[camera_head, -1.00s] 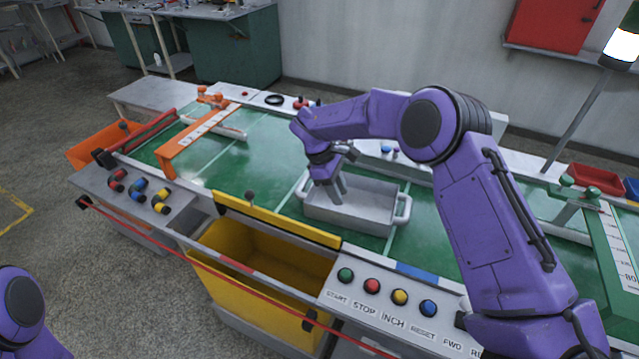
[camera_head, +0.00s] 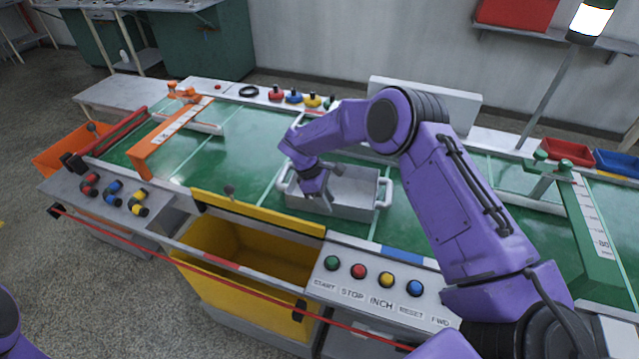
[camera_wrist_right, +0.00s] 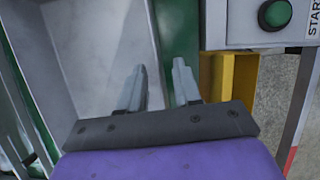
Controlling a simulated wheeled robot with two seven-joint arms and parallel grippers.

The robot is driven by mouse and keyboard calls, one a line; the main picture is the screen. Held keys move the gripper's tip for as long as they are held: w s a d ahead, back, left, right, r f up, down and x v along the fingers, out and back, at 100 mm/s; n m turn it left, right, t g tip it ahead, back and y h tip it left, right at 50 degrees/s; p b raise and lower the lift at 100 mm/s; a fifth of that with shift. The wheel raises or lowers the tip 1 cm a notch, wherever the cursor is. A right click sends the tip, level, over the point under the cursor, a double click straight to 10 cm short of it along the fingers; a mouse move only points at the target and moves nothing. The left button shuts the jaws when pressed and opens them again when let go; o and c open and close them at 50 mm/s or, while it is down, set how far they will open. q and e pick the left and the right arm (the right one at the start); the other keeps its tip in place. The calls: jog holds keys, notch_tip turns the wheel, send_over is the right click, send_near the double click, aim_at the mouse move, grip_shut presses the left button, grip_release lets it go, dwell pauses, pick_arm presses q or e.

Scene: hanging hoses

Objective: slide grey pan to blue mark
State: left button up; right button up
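The grey pan (camera_head: 352,207) is a rectangular open tray with end handles, upright on the green belt (camera_head: 232,150). The blue mark (camera_head: 408,257) is a blue strip on the front rail, to the right of the pan's middle and nearer to me. My right gripper (camera_head: 325,194) points down at the pan's front wall. In the right wrist view its two fingers (camera_wrist_right: 159,85) are apart, one on the pan's inner side and one over the belt outside, with the wall's edge between them. Contact cannot be told. My left gripper is out of view.
A red mark (camera_head: 222,262) lies on the front rail to the left. An orange gate (camera_head: 172,140) spans the belt at left, a green one (camera_head: 590,230) at right. A yellow bin (camera_head: 250,255) and button panel (camera_head: 375,285) stand in front. Belt right of the pan is partly hidden by my arm.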

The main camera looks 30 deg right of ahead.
aim_at(330, 215)
jog(key=shift+p+x, duration=0.3)
jog(key=shift+x, duration=1.5)
grip_shut()
jog(key=shift+w, duration=0.1)
